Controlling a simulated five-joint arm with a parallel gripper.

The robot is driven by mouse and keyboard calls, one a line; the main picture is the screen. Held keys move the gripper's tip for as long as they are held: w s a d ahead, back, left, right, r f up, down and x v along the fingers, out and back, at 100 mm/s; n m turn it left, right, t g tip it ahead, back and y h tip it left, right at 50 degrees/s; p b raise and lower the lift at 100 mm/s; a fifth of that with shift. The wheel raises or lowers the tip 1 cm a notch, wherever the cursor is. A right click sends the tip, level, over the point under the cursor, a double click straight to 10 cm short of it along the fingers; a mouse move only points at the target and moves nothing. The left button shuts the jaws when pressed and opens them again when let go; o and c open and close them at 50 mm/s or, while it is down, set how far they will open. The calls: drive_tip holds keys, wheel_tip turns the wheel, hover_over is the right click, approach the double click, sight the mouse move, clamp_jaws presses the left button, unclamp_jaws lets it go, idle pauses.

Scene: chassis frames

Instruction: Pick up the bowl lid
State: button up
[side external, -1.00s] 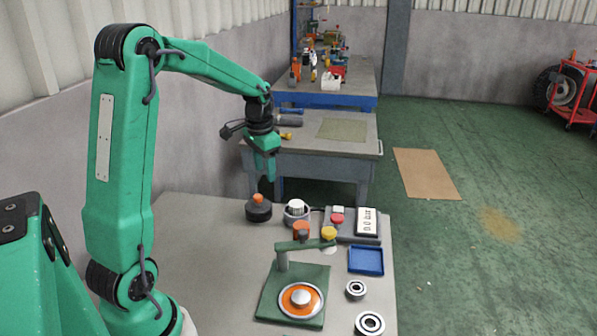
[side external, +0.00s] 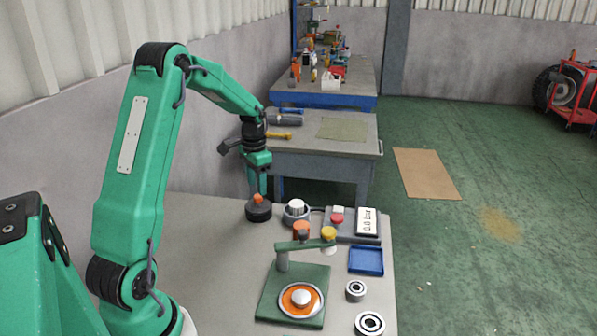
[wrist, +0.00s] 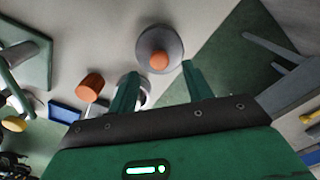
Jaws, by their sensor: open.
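The bowl lid (side external: 258,201), with an orange knob on top, sits on a dark round bowl (side external: 259,213) at the back left of the grey table. In the wrist view the lid (wrist: 149,43) is a grey disc with the orange knob off its centre. My gripper (side external: 257,191) is open and points down just above the knob in the side view. In the wrist view the lid lies just beyond the gap between my fingertips (wrist: 157,78), with nothing between them. I cannot tell whether a finger touches the knob.
A white ribbed knob in a grey ring (side external: 296,212) stands close right of the bowl. A green press stand (side external: 318,290) and bearings (side external: 369,324) are nearer. The table's left part is clear.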

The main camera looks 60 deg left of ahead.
sight(258, 196)
drive_tip(key=shift+f, duration=2.65)
clamp_jaws()
